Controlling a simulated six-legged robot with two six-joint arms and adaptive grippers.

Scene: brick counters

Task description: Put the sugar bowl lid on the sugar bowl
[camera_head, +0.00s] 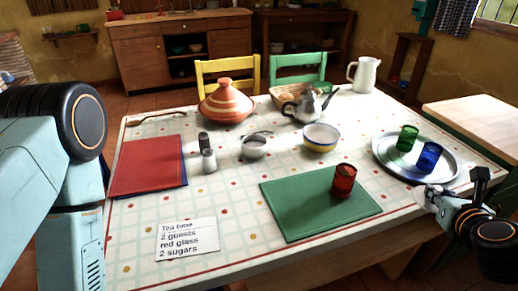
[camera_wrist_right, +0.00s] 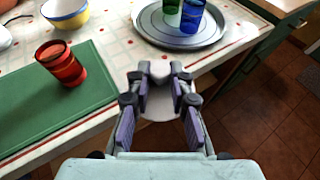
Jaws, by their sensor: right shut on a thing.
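The small metal sugar bowl (camera_head: 254,148) stands uncovered near the middle of the table, right of the two shakers. My right gripper (camera_head: 440,203) is at the table's right front edge, far from the bowl. It is shut on a pale round lid, which I take to be the sugar bowl lid (camera_head: 426,194). In the right wrist view the lid (camera_wrist_right: 160,109) sits between the fingers of the right gripper (camera_wrist_right: 160,84), partly hidden by them. It is held in the air by the table edge. My left arm shows at the left, but its gripper is out of view.
A red glass (camera_head: 343,181) stands on the green mat (camera_head: 300,207) between lid and bowl. A silver tray (camera_head: 389,167) holds green and blue glasses. A striped bowl (camera_head: 321,138), teapot (camera_head: 308,105), tagine (camera_head: 226,104) and shakers (camera_head: 208,160) surround the sugar bowl.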

